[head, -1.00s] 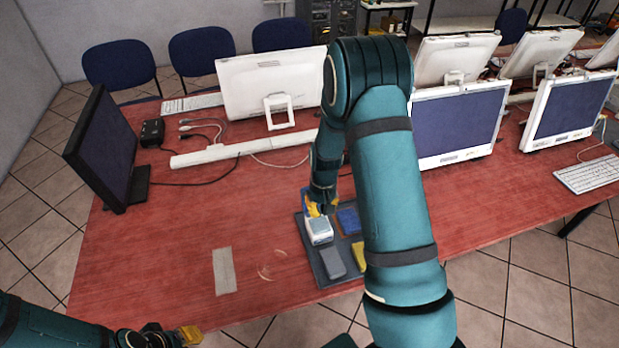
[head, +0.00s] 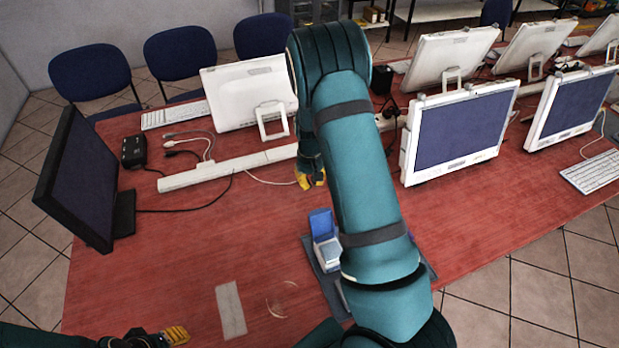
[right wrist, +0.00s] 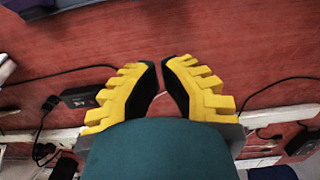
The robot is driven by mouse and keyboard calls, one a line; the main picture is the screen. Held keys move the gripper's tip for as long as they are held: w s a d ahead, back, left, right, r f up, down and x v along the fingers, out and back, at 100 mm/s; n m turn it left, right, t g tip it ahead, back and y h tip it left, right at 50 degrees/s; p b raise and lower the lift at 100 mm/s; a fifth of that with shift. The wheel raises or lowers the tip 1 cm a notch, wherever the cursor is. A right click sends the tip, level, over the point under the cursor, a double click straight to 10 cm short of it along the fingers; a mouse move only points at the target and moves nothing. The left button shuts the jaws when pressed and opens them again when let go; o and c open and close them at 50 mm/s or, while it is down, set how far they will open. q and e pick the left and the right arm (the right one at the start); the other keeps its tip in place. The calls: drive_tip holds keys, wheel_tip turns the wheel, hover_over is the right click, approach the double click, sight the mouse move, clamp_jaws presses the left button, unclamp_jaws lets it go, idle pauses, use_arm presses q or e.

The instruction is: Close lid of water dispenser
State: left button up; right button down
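No water dispenser shows as such in these frames. A small white container (head: 327,252) with a raised blue flap (head: 321,224) stands on the dark tray, partly behind my right arm; I cannot tell more about it. My right gripper (head: 311,179) is beyond the container, apart from it and above the red table. In the right wrist view its yellow fingers (right wrist: 162,66) hold nothing and have a narrow gap between the tips. My left gripper (head: 176,335) is low at the left front, its fingers too small to read.
The dark tray (head: 312,246) is mostly hidden by my right arm. A white power strip (head: 226,168) with cables, a black screen (head: 84,180) and several white monitors stand on the red table (head: 180,245). A grey strip (head: 231,309) lies at the front. The left middle is clear.

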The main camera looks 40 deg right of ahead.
sight(321, 223)
use_arm(q)
drive_tip(key=shift+w+f, duration=0.1)
drive_tip(key=shift+f, duration=0.35)
drive_tip(key=shift+r, duration=0.35)
use_arm(e)
drive_tip(key=s+a+f, duration=0.1)
drive_tip(key=s+f, duration=0.2)
drive_tip(key=f, duration=0.2)
drive_tip(key=shift+s, duration=0.25)
use_arm(q)
drive_tip(key=shift+f, duration=0.1)
drive_tip(key=shift+a+f, duration=0.15)
drive_tip(key=shift+a+f+b, duration=0.2)
drive_tip(key=shift+a+b, duration=0.15)
drive_tip(key=shift+a, duration=0.15)
drive_tip(key=shift+f, duration=0.1)
use_arm(e)
drive_tip(key=shift+s+a+r+t, duration=0.15)
drive_tip(key=shift+s+t, duration=0.1)
drive_tip(key=shift+t, duration=0.15)
